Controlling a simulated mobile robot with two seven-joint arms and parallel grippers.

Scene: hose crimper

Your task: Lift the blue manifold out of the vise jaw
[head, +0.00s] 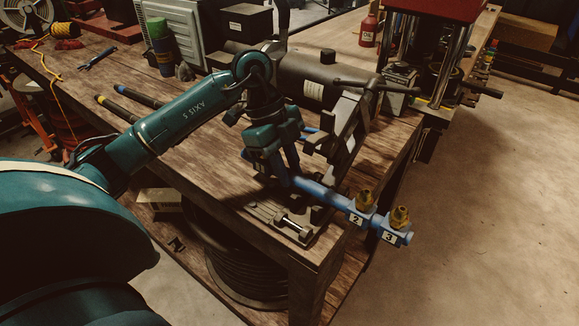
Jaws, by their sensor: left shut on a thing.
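The blue manifold (331,195) is a blue bar with brass fittings and white labels reading 2 and 3 at its right end. It slants down to the right, and that end reaches past the table corner. My left gripper (272,167) comes from above and is shut on the manifold near its left end, hiding part of it. The grey vise (345,130) stands on the table just behind the manifold. I cannot tell whether the manifold still touches the vise jaw. My right gripper is not in view.
The wooden workbench (215,165) has a metal clamp-like part (285,220) at its front corner. A red press (435,8) and a red oil bottle (369,28) stand at the back. Dark-handled tools lie at left. A hose coil (245,275) sits below. Floor at right is clear.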

